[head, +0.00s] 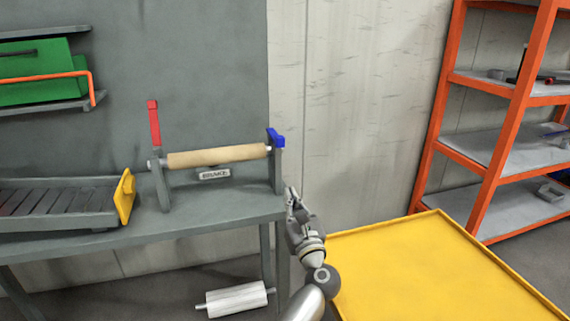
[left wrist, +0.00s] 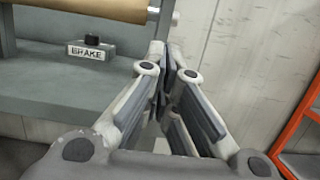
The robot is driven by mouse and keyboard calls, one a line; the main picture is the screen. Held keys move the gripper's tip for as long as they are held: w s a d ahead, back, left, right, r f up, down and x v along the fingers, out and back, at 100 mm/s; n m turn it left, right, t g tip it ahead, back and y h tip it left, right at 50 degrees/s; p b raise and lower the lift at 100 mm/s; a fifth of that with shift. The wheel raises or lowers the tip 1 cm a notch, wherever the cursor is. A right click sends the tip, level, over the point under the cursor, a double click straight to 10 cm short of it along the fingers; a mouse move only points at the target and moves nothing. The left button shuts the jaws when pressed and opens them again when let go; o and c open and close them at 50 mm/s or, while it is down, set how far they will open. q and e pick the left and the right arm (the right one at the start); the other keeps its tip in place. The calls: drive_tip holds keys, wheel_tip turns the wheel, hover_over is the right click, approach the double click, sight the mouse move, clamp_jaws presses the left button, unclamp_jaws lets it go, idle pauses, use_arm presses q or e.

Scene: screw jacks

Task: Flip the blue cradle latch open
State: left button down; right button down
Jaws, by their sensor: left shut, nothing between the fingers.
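The blue latch (head: 276,138) sits on top of the right upright of the cradle (head: 278,170). It lies over the right end of the tan roller (head: 215,156). A red latch (head: 154,123) on the left upright stands straight up. My left gripper (head: 291,194) is shut and empty, below and a little right of the blue latch, by the bench's right end. In the left wrist view the closed fingers (left wrist: 172,62) point towards the right upright, and the roller (left wrist: 105,8) shows at top left. The blue latch is outside that view. My right gripper is not in view.
The brake box (head: 214,174) is below the roller; its label also shows in the left wrist view (left wrist: 90,50). A yellow-topped table (head: 440,265) stands at right, orange shelving (head: 480,185) behind it. A white roller (head: 236,299) lies under the grey bench (head: 235,209).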

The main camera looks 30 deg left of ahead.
sight(278, 152)
use_arm(q)
drive_tip(key=shift+a, duration=0.1)
